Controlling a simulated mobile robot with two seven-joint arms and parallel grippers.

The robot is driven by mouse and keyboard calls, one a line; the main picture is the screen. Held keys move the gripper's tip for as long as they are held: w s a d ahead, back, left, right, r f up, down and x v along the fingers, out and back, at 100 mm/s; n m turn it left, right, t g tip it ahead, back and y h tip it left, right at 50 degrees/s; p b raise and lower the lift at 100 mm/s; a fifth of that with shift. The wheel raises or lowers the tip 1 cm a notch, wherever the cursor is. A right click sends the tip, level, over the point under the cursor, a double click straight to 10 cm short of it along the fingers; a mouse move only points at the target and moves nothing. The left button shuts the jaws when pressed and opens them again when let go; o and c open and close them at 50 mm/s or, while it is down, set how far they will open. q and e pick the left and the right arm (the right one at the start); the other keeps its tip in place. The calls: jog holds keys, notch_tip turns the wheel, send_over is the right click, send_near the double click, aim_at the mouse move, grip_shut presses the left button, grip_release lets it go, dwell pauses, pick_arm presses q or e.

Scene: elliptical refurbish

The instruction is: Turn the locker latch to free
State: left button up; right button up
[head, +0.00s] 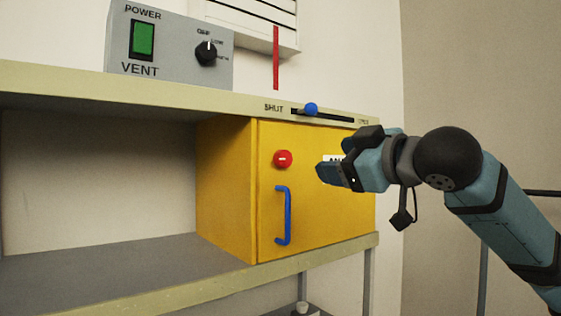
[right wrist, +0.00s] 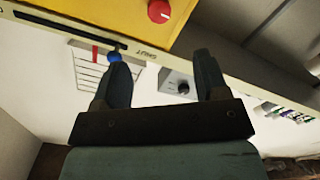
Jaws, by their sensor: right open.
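The yellow locker (head: 318,220) stands on the shelf under the bench top. On its door are a red round knob with a white mark (head: 283,159), which I take for the latch, and a blue vertical handle (head: 283,215) below it. The knob also shows at the top of the right wrist view (right wrist: 159,11). My right gripper (head: 333,162) is in front of the door, to the right of the knob and apart from it. Its fingers are spread with nothing between them (right wrist: 167,85). It partly hides a white label on the door. My left gripper is not in view.
A blue slider knob (head: 311,109) sits in a slot on the bench edge above the door, near the word SHUT. A grey box (head: 170,48) with a green switch and black dial stands on the bench top. The shelf left of the locker (head: 110,262) is empty.

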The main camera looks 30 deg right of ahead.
aim_at(287, 159)
jog(key=w+p, duration=0.1)
jog(key=w, duration=0.3)
jog(key=w+p, duration=0.1)
jog(key=w, duration=0.3)
jog(key=w+a+p, duration=0.1)
jog(key=w+p, duration=0.1)
jog(key=w, duration=0.2)
jog(key=shift+r, duration=0.15)
jog(key=shift+w, duration=0.65)
jog(key=c, duration=0.9)
